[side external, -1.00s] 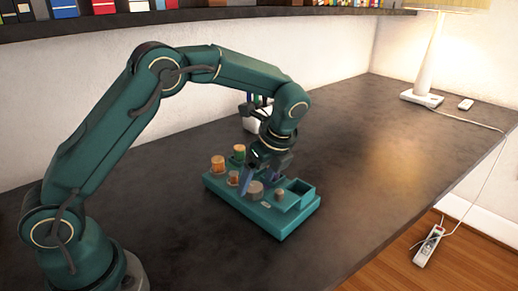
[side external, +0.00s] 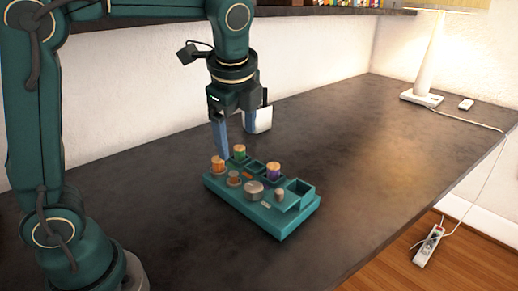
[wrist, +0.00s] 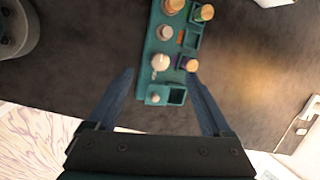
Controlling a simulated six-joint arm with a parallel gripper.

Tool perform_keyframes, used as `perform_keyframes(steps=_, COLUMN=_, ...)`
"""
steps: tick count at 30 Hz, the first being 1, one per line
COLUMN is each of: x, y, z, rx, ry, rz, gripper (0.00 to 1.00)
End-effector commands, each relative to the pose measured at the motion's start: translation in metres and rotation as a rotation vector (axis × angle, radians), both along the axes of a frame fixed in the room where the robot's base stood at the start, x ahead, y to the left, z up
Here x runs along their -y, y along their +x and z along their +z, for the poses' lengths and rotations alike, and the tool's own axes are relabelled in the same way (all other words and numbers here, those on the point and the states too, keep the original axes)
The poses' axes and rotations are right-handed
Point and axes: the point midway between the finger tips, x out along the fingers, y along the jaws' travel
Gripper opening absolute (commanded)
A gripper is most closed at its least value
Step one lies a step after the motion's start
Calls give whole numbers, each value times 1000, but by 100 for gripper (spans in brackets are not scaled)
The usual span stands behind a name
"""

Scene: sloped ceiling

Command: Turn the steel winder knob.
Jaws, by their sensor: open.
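A teal block (side external: 250,214) lies on the dark desk and carries several round knobs and thread spools. A wide grey metal knob (side external: 254,188) sits near its middle; it shows as a pale disc in the wrist view (wrist: 160,62). Smaller knobs stand on either side, one left (side external: 234,178) and one right (side external: 279,195). I cannot tell for sure which is the steel winder knob. My gripper (side external: 235,144) is above and behind the block, pointing down, with its blue fingers apart and nothing between them. In the wrist view, my gripper (wrist: 159,74) has its fingers spread wide.
Orange (side external: 218,164), green (side external: 239,152) and purple (side external: 273,171) spools stand on the block. An open square compartment (side external: 300,190) is at its right end. The desk right of the block is clear up to the lamp (side external: 428,60).

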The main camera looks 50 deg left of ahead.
Motion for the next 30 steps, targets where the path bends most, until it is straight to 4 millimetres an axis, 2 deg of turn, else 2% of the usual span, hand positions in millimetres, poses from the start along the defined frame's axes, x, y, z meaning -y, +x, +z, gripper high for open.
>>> perform_keyframes(steps=6, x=1, y=-23, z=12, rx=82, ry=-65, rz=102, gripper=84)
perform_keyframes(steps=16, x=6, y=-57, z=19, rx=199, ry=-183, rz=283, gripper=84)
perform_keyframes(steps=30, x=19, y=-105, z=6, rx=346, ry=-398, rz=607, gripper=84)
